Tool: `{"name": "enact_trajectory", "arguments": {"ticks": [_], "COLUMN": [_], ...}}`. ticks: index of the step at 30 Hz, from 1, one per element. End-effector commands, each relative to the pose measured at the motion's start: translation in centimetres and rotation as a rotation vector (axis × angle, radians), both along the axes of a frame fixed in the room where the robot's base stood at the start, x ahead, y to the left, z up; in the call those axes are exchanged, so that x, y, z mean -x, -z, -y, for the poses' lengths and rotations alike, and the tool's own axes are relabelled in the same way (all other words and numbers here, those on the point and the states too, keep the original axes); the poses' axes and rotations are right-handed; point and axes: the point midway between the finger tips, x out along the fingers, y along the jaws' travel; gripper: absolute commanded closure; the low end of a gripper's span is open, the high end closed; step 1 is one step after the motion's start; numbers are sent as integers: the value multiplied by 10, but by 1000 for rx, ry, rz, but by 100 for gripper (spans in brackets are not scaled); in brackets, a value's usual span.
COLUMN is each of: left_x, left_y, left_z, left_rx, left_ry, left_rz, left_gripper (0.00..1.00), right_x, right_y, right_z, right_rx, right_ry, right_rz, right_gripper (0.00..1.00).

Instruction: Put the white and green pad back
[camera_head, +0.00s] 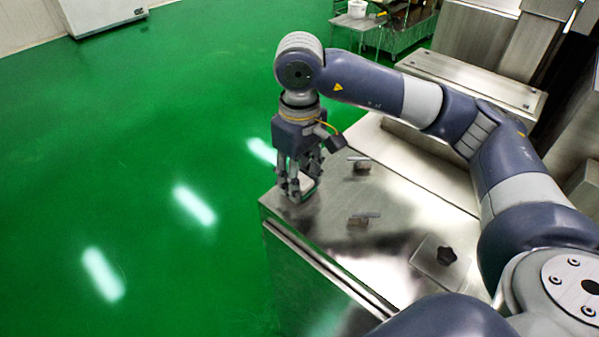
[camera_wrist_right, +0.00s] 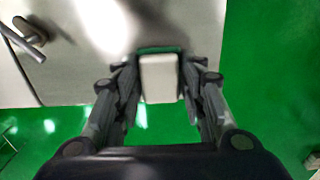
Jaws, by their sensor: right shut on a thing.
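The white and green pad (camera_wrist_right: 160,80) is between the fingers of my right gripper (camera_wrist_right: 161,85) in the right wrist view. Its broad face is white, with a green strip along its far edge. In the head view my right gripper (camera_head: 298,190) points down at the far left corner of the steel machine top (camera_head: 400,225), shut on the pad (camera_head: 306,184). The fingers partly hide the pad there. I cannot tell whether the pad touches the steel surface. My left gripper is not in view.
Two metal latch handles (camera_head: 360,163) (camera_head: 360,219) stand up from the machine top right of the gripper. A black knob (camera_head: 446,256) on a plate sits nearer. Green floor (camera_head: 130,180) lies open beyond the left edge. A wheeled cart with a white container (camera_head: 357,9) stands at the back.

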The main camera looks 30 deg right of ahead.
Motion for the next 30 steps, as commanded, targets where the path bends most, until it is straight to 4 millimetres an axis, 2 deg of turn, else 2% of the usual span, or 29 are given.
{"name": "enact_trajectory", "arguments": {"ticks": [3, 6, 15, 16, 18, 23, 30], "left_x": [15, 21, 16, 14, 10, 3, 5], "left_y": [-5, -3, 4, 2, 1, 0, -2], "left_z": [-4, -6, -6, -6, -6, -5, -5], "left_rx": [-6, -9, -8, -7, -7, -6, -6], "left_ry": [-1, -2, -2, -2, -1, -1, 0], "left_rz": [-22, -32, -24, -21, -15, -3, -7], "left_gripper": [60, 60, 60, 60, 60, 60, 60], "right_x": [0, 0, 0, 0, 0, 0, 0], "right_y": [6, 7, 12, 10, 10, 10, 7], "right_z": [0, 0, 0, 0, 0, 0, 0], "right_rx": [0, -1, -1, -2, -2, -1, -1], "right_ry": [-1, -1, -1, 0, 0, 0, 0], "right_rz": [0, 2, 2, 2, 2, 1, 1], "right_gripper": [85, 85, 85, 58, 42, 42, 42]}}
